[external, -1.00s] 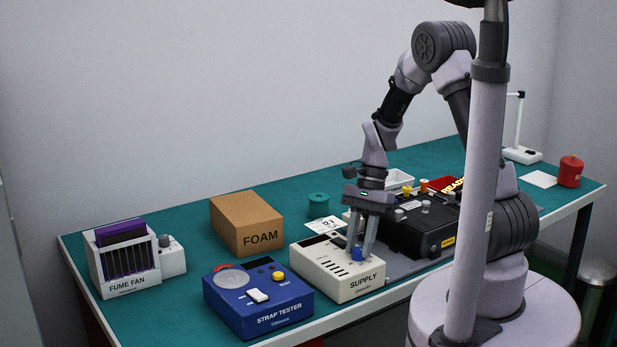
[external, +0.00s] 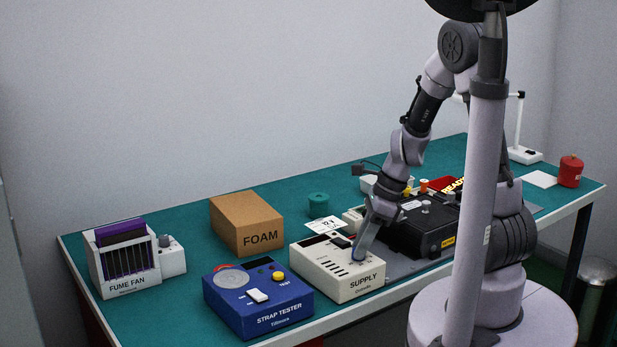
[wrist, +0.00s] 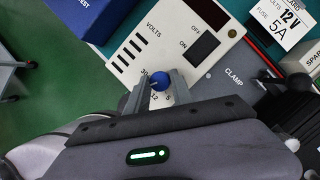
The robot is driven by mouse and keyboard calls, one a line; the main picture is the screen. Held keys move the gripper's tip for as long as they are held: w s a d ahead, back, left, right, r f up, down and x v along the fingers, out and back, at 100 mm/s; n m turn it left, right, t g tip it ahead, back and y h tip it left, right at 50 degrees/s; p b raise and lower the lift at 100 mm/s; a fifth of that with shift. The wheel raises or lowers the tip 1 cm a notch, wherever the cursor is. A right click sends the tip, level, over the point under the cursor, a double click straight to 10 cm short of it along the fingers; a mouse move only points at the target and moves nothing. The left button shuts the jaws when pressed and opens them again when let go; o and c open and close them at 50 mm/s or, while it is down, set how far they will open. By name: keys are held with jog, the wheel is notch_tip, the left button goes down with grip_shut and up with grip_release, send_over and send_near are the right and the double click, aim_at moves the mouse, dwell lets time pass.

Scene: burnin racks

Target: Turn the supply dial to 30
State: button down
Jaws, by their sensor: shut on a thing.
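The cream supply box (external: 325,266) stands near the front edge of the table, and it fills the upper middle of the wrist view (wrist: 150,35). My gripper (external: 358,255) reaches down to its front corner. In the wrist view the blue dial (wrist: 158,79) sits between my two fingers (wrist: 157,86), which are shut on it. Printed marks 30, 12 and 5 lie around the dial, partly covered by the fingers. I cannot tell which mark the dial points to. In the external view the gripper largely hides the dial.
The blue strap tester (external: 257,299) is left of the supply box. A black case (external: 415,228) stands close on its right, under my arm. The foam box (external: 246,224) and fume fan (external: 124,260) are further left.

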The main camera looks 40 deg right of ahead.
jog(key=m+t+h, duration=0.1)
jog(key=m, duration=0.3)
jog(key=shift+s+a, duration=0.1)
jog(key=shift+s, duration=0.1)
jog(key=shift+m+t+h+p, duration=0.5)
jog(key=shift+m+t, duration=0.1)
jog(key=shift+m, duration=1.2)
jog(key=c, duration=1.1)
grip_release()
jog(key=p+v, duration=0.2)
jog(key=v, duration=0.6)
jog(key=p+v, duration=0.3)
jog(key=v, duration=0.6)
jog(key=shift+a+r, duration=0.2)
